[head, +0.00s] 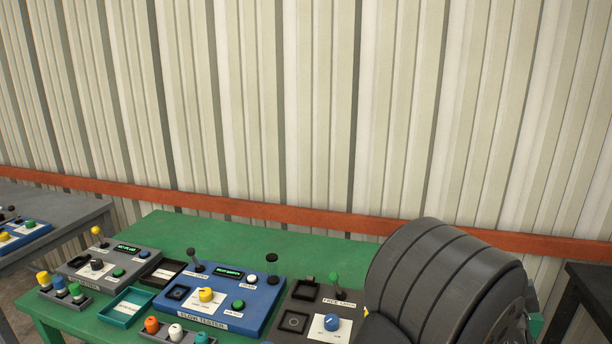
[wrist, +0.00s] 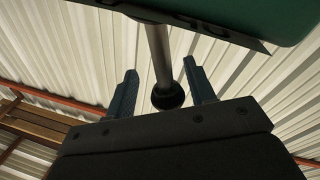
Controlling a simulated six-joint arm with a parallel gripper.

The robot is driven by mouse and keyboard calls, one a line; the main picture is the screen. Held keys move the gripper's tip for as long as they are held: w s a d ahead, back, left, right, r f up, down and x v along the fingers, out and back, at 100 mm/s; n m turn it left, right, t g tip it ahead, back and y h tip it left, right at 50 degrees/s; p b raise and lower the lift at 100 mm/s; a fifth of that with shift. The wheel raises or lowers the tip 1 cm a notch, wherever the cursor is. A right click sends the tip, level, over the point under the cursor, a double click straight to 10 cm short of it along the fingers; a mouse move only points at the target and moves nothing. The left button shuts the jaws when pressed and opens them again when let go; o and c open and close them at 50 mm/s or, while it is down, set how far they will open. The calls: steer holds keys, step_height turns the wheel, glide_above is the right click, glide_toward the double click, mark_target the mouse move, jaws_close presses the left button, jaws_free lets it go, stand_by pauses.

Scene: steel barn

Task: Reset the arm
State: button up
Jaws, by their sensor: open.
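In the wrist view my gripper (wrist: 160,70) is open, its two blue-grey fingers spread apart. A metal rod with a dark ball knob (wrist: 167,97) shows in the gap between the fingers, with space on both sides. The rod runs up to a dark-edged green part (wrist: 255,15) at the top of the picture. I cannot tell how near the knob is to the fingers in depth. In the head view, my large dark arm link fills the lower right, and my gripper is out of sight.
A green table (head: 215,232) bears a grey panel (head: 75,262), a blue panel (head: 262,300) and a dark panel (head: 300,322), with knobs and levers. Small trays (head: 125,308) sit among them. Another table (head: 60,208) stands left. A corrugated wall (head: 300,120) stands behind.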

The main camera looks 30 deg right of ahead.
steer(key=shift+s+d+m, duration=0.15)
steer(key=shift+d+m, duration=0.05)
steer(key=shift+m, duration=0.2)
steer(key=o, duration=1.1)
steer(key=s+a+r+m+g+y, duration=0.25)
steer(key=s+r+m+g, duration=0.2)
steer(key=r+g, duration=0.4)
steer(key=w+a+f+n+g+y, duration=0.1)
steer(key=w+a+f+y, duration=0.1)
steer(key=a+y, duration=0.3)
steer(key=w+a+f+n+g+y, duration=0.1)
steer(key=w+a+y, duration=0.1)
steer(key=a+y, duration=0.3)
step_height(320, 180, down, 10)
steer(key=w+d+h, duration=0.1)
steer(key=d, duration=0.1)
steer(key=shift+r, duration=0.15)
